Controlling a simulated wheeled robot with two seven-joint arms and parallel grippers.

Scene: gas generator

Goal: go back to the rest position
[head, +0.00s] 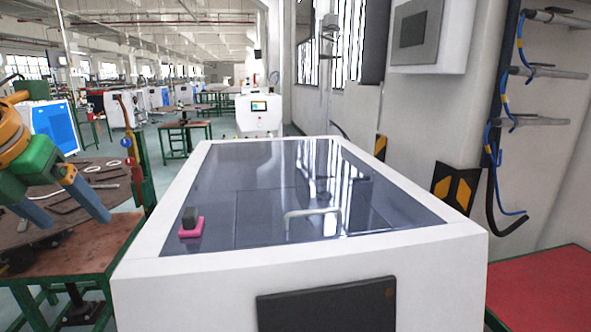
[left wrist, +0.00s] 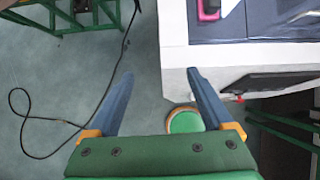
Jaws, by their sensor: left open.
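The right finger lies over the white machine's side, seen from above. The white machine (head: 300,283) fills the middle, with a dark glossy top and a metal handle (head: 312,212). A pink block with a dark grey piece (head: 191,222) stands on its top at the left; its pink part (left wrist: 208,10) also shows in the left wrist view. My right gripper is out of view.
A brown table with a green frame (head: 95,255) holds metal parts at the left. A red-topped table (head: 540,290) stands at the right. A grey wall with pipes and blue hoses is close on the right. A black cable (left wrist: 60,122) lies on the floor beside a green round object (left wrist: 185,122).

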